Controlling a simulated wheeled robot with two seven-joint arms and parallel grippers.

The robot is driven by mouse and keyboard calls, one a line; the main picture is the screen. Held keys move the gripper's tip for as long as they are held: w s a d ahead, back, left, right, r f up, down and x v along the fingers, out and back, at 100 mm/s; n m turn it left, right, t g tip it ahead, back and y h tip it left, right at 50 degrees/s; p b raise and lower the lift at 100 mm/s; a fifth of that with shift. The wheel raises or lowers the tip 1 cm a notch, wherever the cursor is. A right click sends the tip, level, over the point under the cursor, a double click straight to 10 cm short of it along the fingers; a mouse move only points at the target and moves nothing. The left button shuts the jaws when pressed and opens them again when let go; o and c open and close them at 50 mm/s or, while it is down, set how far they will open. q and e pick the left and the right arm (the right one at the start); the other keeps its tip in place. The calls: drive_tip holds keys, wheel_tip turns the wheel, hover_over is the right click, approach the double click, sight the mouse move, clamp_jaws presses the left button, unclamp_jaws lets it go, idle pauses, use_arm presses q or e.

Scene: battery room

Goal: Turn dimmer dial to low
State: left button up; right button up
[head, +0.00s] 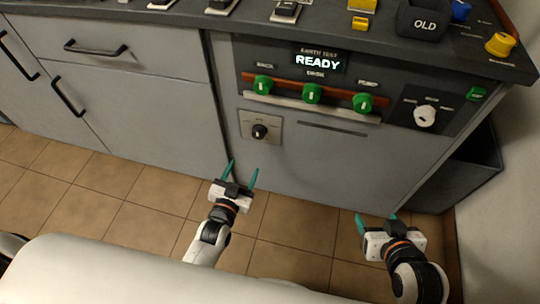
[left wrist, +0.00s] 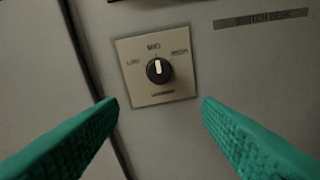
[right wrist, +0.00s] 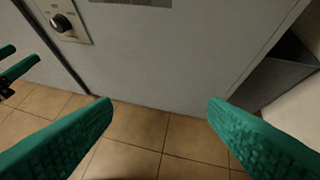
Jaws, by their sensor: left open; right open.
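The dimmer dial (head: 260,131) is a black knob on a beige square plate (head: 273,136) on the grey cabinet front. In the left wrist view the dial (left wrist: 158,70) has a white pointer aimed up at the middle mark, with labels to either side that read roughly LOW on the left and HIGH on the right. My left gripper (head: 242,174) is open and empty, below and in front of the dial, its fingers spread wider than the knob and not touching it. My right gripper (head: 376,222) is open and empty, lower and further right, apart from the dial.
Above the dial, green knobs (head: 312,94) sit along a rail under a READY display (head: 318,63). A white knob (head: 425,116) is on a dark panel at right. A dark open bin (head: 462,172) stands at the cabinet's right side. The tiled floor (head: 115,205) is clear.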

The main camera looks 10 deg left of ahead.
sight(257, 135)
use_arm(q)
drive_tip(key=shift+t, duration=0.4)
drive_tip(key=w+b, duration=0.1)
drive_tip(key=w, duration=0.3)
drive_tip(key=w+b, duration=0.1)
drive_tip(key=w, duration=0.3)
drive_tip(key=w+d+r+b, duration=0.1)
drive_tip(key=w, duration=0.3)
drive_tip(key=shift+b, duration=0.35)
drive_tip(key=shift+w, duration=0.25)
use_arm(e)
drive_tip(key=w+a+r+t+y, duration=0.2)
drive_tip(key=w+r+t, duration=0.2)
drive_tip(key=r+t, duration=0.4)
wheel_tip(257, 135, up, 4)
drive_tip(key=shift+w+a+r+t+y, duration=0.2)
drive_tip(key=shift+t+y, duration=0.1)
drive_tip(key=shift+t, duration=0.1)
use_arm(q)
drive_tip(key=c, duration=1)
